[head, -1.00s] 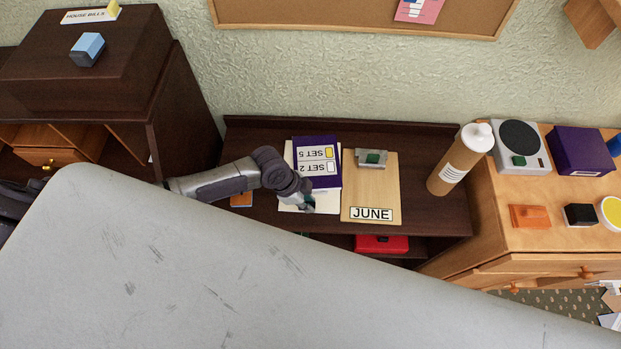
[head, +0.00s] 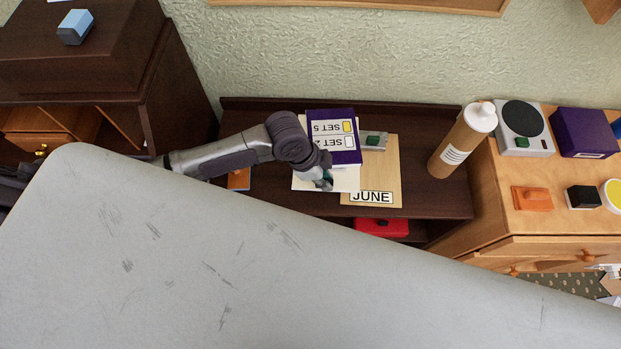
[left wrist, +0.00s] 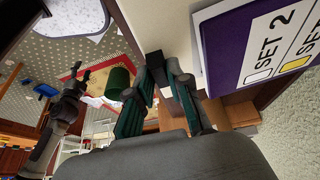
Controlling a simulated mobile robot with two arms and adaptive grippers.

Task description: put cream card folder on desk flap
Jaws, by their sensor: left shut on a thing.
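The cream card folder (head: 346,180) lies flat under a purple box (head: 333,116) marked SET 5 and SET 2. In the left wrist view the cream folder (left wrist: 164,22) fills the top middle, with the purple box (left wrist: 214,50) over it. My left gripper (head: 325,183) is shut on the folder's near edge. Its fingertips (left wrist: 163,65) show at that edge in the left wrist view. Folder and box overlap the tan JUNE board (head: 380,175). I cannot make out the desk flap for certain. A dark arm, likely my right, shows in the left wrist view; its jaw state is unclear.
The dark shelf unit (head: 425,197) holds the board and a brown bottle (head: 452,150). A dark bureau (head: 165,120) stands left. A wooden cabinet (head: 560,210) with several items stands right. A large grey scratched surface fills the foreground. A red item (head: 382,228) sits lower down.

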